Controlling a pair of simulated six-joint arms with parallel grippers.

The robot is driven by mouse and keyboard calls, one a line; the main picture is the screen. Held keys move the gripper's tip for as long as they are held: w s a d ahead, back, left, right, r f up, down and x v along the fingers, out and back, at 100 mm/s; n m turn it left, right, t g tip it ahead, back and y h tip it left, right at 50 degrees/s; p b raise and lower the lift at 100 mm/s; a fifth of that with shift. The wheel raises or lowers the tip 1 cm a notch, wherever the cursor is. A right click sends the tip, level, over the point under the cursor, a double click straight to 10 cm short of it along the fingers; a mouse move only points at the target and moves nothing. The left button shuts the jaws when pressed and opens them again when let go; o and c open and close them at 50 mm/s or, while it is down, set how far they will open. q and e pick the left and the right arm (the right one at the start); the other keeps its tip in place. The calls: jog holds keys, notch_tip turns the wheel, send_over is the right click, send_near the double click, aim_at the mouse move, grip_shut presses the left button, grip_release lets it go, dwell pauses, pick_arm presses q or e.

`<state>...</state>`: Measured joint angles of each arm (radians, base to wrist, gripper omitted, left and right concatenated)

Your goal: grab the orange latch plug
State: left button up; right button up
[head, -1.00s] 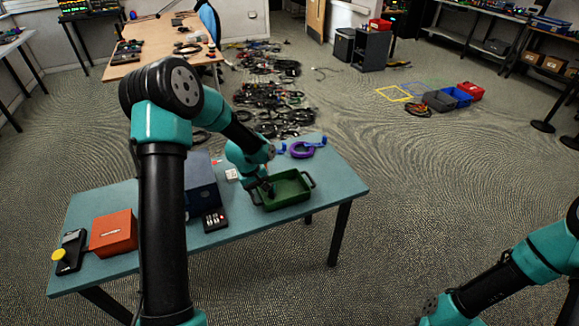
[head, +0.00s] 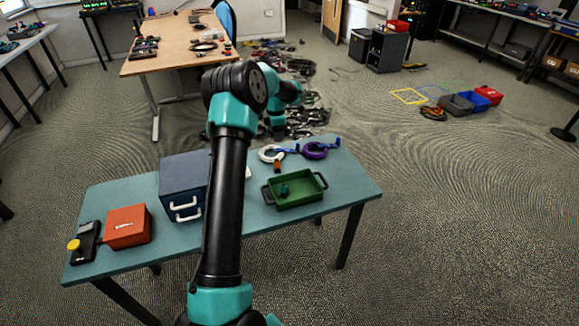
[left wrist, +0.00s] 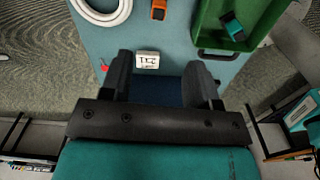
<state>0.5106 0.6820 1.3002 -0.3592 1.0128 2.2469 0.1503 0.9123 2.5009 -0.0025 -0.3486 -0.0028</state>
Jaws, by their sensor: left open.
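The orange latch plug (head: 277,167) lies on the teal table beside the white cable coil (head: 270,154), behind the green tray (head: 299,203). In the left wrist view the plug (left wrist: 158,8) shows at the top edge, partly cut off, between the white coil (left wrist: 101,10) and the green tray (left wrist: 214,36). My left gripper (head: 277,130) is raised beyond the table's back side in the head view, its fingers small and unclear there. In the left wrist view the gripper (left wrist: 161,88) is open and empty, apart from the plug. My right gripper is out of view.
A teal plug (head: 284,189) lies in the tray. A purple coil (head: 315,150) lies right of the white one. A blue drawer box (head: 181,187), an orange box (head: 128,227) and a black device with a yellow knob (head: 86,242) stand left. A white labelled block (left wrist: 147,60) is near the fingers.

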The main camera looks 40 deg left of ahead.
aim_at(277, 160)
pick_arm(q)
jog(key=shift+a, duration=0.1)
notch_tip(277, 160, down, 12)
jog(key=shift+r, duration=0.15)
jog(key=shift+f, duration=0.25)
dwell(0.4)
jog(key=shift+s+a+f, duration=0.1)
jog(key=shift+s+f, duration=0.05)
jog(key=shift+f, duration=2.4)
jog(key=c, duration=1)
jog(key=shift+r, duration=0.1)
